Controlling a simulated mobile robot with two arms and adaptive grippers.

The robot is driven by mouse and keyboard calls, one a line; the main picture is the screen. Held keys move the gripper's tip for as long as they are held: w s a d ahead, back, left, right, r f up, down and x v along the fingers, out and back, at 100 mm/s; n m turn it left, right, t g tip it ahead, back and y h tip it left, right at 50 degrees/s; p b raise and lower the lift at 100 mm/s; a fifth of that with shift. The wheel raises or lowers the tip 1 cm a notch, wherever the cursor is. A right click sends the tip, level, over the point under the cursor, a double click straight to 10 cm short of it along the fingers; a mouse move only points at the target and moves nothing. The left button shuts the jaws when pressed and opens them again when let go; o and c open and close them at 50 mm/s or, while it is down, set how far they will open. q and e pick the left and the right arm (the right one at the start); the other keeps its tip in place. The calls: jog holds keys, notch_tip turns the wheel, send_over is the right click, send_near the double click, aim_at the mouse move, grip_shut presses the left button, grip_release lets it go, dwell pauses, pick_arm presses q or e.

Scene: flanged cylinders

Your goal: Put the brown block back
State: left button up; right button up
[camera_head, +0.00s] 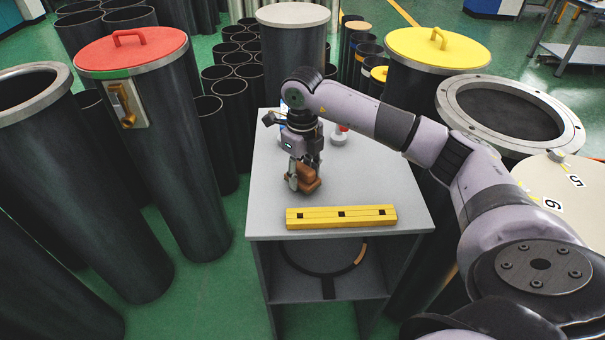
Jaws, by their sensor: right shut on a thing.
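The brown block (306,184) is at the middle of the grey table (262,205). My right gripper (303,178) points down and is shut on the block, with its fingers on either side. I cannot tell whether the block touches the tabletop. A yellow bar (364,215) with several dark square holes lies along the table's front edge, in front of the block and apart from it. My left gripper is not in view.
Tall dark cylinders surround the table, one with a red lid (150,50) at left, one with a yellow lid (420,46) at right. The tabletop's left side is clear.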

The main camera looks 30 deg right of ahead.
jog(key=shift+f, duration=0.65)
jog(key=shift+f, duration=0.2)
jog(key=o, duration=1.1)
jog(key=shift+r, duration=0.1)
